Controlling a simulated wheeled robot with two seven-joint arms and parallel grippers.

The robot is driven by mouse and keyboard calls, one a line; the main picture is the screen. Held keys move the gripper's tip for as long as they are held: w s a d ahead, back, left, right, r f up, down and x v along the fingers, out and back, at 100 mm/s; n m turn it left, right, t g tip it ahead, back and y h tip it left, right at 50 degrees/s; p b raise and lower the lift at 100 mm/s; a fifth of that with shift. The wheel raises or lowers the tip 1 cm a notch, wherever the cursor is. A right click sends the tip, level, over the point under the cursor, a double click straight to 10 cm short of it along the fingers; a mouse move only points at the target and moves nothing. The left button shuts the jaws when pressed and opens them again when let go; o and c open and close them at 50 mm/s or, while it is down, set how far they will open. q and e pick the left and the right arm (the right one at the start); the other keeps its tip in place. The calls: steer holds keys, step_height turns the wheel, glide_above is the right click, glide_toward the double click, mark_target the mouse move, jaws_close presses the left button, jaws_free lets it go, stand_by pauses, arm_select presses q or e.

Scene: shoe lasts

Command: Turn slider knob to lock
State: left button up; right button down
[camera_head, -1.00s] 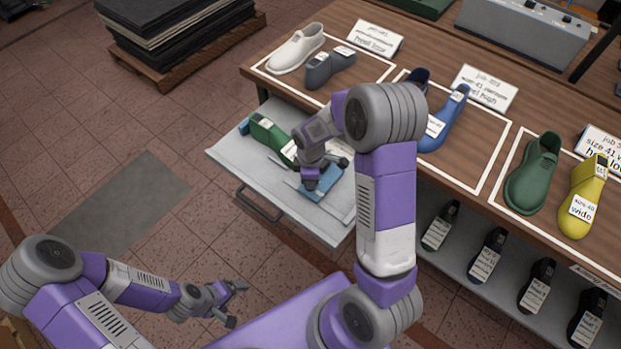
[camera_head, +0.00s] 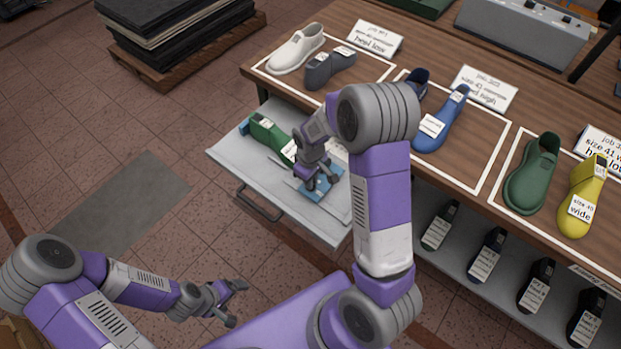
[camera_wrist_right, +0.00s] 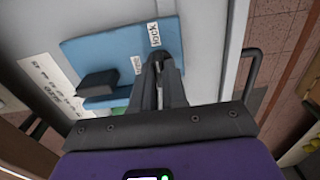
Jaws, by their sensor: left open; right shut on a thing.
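The blue fixture plate (camera_head: 318,196) lies in the pulled-out grey drawer (camera_head: 232,163). In the right wrist view the blue plate (camera_wrist_right: 100,48) carries a white "lock" label (camera_wrist_right: 154,35) and a second, smaller label (camera_wrist_right: 138,63) that I cannot read for certain. My right gripper (camera_head: 321,183) is down at the plate. In the wrist view its fingers (camera_wrist_right: 160,62) are shut on the slider knob just below the "lock" label; the fingers hide most of the knob. A dark block (camera_wrist_right: 97,84) sits beside them on the plate. My left gripper (camera_head: 234,302) is open and empty above the floor.
A green last (camera_head: 266,135) lies in the drawer behind my right gripper. The drawer handle (camera_head: 258,206) sticks out in front. Shoes, lasts and job cards stand on the wooden bench (camera_head: 430,75) above. Several dark lasts (camera_head: 487,255) stand on the lower shelf.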

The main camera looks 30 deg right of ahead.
stand_by(0.4)
steer(key=c, duration=1.2)
jaws_free()
steer(key=shift+o, duration=0.2)
step_height(320, 180, up, 8)
steer(key=shift+f+p, duration=0.2)
steer(key=shift+p, duration=0.75)
